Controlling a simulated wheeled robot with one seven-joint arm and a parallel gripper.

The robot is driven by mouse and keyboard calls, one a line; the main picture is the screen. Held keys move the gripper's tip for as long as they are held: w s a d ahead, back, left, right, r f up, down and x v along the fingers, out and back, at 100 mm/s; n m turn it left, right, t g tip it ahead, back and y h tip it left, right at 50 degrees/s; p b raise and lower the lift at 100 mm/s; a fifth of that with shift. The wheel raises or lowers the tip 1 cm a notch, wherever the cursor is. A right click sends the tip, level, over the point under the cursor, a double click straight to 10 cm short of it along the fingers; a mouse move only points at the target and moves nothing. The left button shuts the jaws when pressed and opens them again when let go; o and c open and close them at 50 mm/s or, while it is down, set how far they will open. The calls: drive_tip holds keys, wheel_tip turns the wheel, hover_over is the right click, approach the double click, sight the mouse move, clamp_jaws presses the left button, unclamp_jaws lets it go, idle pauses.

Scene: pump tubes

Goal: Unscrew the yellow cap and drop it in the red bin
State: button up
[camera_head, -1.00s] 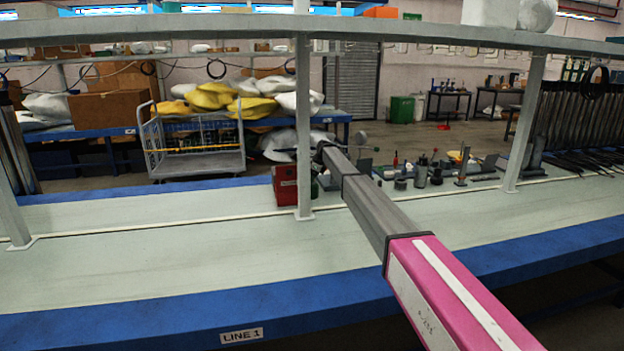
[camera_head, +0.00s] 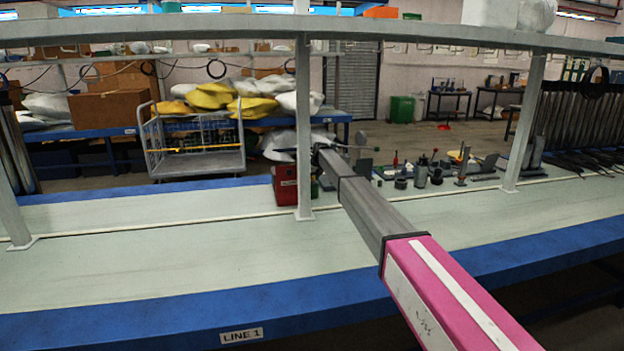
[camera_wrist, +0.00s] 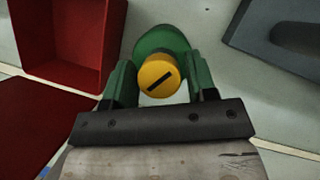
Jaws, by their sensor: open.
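The yellow cap (camera_wrist: 158,76) shows in the wrist view as a round disc with a dark slot mark. A rounded green body (camera_wrist: 163,40) shows behind it. My gripper (camera_wrist: 160,78) is open, with one green finger on each side of the cap. I cannot tell whether either finger touches the cap. The red bin (camera_wrist: 103,40) is at the upper left of the wrist view, open and empty where its inside shows. In the head view the red bin (camera_head: 285,186) stands beside a shelf post; my arm hides the cap and the fingers there.
A flat red surface (camera_wrist: 38,125) lies at the left of the wrist view and a dark grey plate (camera_wrist: 283,38) at the upper right. In the head view, a grey post (camera_head: 304,120) rises close to the bin. Several small parts stand right of my arm. The front bench surface (camera_head: 170,265) is clear.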

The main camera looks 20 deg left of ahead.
drive_tip(key=shift+c, duration=0.3)
drive_tip(key=c, duration=0.7)
drive_tip(key=shift+n+g+y, duration=0.3)
drive_tip(key=shift+n+g, duration=0.3)
drive_tip(key=shift+n, duration=1.2)
drive_tip(key=shift+c, duration=0.2)
drive_tip(key=shift+n+g, duration=0.7)
drive_tip(key=shift+n, duration=1)
